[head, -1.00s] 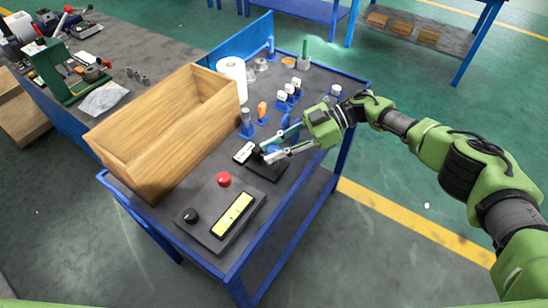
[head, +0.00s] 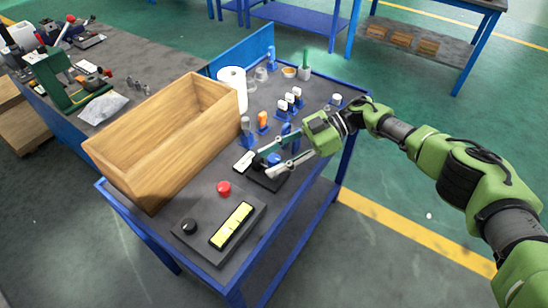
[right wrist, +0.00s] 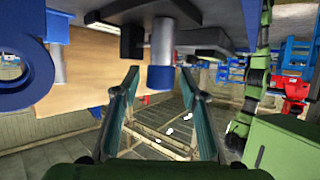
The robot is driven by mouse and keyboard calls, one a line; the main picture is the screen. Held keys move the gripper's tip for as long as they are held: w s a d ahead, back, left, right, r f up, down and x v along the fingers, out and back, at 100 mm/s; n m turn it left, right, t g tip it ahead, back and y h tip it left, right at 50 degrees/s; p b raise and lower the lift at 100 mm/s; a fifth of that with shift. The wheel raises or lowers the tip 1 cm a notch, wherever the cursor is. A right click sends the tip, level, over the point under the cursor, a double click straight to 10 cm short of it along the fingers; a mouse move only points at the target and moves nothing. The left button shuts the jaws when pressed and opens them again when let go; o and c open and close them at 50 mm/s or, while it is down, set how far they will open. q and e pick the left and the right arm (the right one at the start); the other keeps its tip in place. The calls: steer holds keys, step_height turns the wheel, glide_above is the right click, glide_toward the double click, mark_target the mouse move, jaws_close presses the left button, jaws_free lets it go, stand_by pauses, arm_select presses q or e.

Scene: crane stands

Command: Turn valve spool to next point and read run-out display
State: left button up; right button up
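A black fixture (head: 265,179) sits on the blue-framed cart, with a white label or display (head: 244,161) at its left end. A short blue cylindrical part (head: 274,159) stands on it, likely the valve spool. My right gripper (head: 264,163) is open, its two fingers spread about this part. In the right wrist view, a grey shaft (right wrist: 162,45) with a blue end (right wrist: 160,79) lies between the open fingers (right wrist: 158,78); I cannot tell whether either finger touches it. Any reading is too small to make out. My left gripper is not in view.
A wooden box (head: 135,163) fills the left side. Small holders, a paper roll (head: 233,88) and a cup (head: 304,72) stand behind.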

steer(key=shift+d, duration=0.1)
steer(key=v, duration=1.1)
steer(key=shift+d+r, duration=0.15)
steer(key=shift+d, duration=0.2)
steer(key=shift+w+d, duration=0.1)
steer(key=shift+w, duration=0.05)
